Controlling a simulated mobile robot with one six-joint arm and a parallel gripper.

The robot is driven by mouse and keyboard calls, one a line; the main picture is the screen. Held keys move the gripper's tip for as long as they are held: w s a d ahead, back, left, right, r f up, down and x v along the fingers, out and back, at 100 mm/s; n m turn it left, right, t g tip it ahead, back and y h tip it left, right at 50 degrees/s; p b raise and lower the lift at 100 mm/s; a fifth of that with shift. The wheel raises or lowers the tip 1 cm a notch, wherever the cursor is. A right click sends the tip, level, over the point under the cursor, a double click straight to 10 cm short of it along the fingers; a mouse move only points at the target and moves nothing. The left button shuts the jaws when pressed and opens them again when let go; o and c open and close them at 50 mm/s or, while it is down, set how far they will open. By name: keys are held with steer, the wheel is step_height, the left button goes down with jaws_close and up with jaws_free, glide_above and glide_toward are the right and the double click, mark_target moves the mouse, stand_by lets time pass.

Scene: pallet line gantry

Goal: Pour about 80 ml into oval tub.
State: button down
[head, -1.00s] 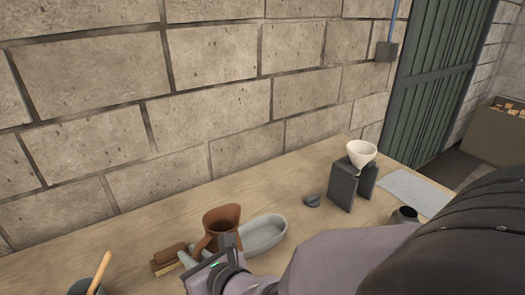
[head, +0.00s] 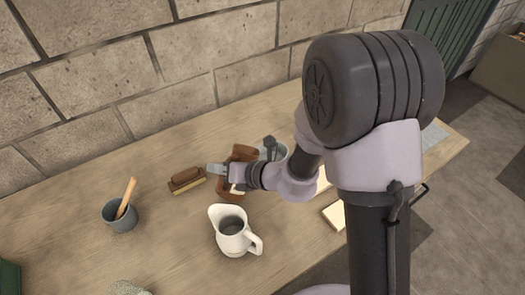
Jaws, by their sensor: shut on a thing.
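A brown jug (head: 240,153) is over the table near its middle, partly covered by my gripper and arm. My gripper (head: 224,172) is shut on the brown jug; its grey fingers show at the jug's left side. The jug seems tilted, but its mouth and any liquid are hard to make out. The pale grey oval tub (head: 280,150) is just right of and behind the jug. Most of it is hidden by the jug and my arm, so I cannot see what is inside it.
A cream pitcher (head: 232,240) stands in front of the jug. A brush (head: 187,180) lies left of it. A grey cup (head: 120,217) with a wooden-handled tool stands farther left. A pale block (head: 335,214) is at the front right. My arm covers much of the right side.

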steer(key=shift+w+d+r+m+p, duration=0.15)
steer(key=shift+w+r+m+p, duration=0.05)
steer(key=shift+r+m+p, duration=0.15)
steer(key=shift+w+d+f+m+g+y+p, duration=0.1)
steer(key=shift+w+d+m+g+y+p, duration=0.3)
steer(key=shift+g, duration=0.2)
steer(key=shift+w+d+f+m+g+y+p, duration=0.1)
steer(key=shift+w+d+m+g+y+p, duration=0.25)
steer(key=shift+w+m+g+p, duration=0.25)
stand_by(0.4)
steer(key=shift+w+d+r+m, duration=0.1)
steer(key=shift+d+r+m, duration=0.05)
steer(key=shift+r+m, duration=0.1)
steer(key=shift+w+d+r+m+g+y+p, duration=0.3)
steer(key=shift+w+r+m+p, duration=0.1)
steer(key=shift+w+r+p, duration=0.1)
stand_by(2.0)
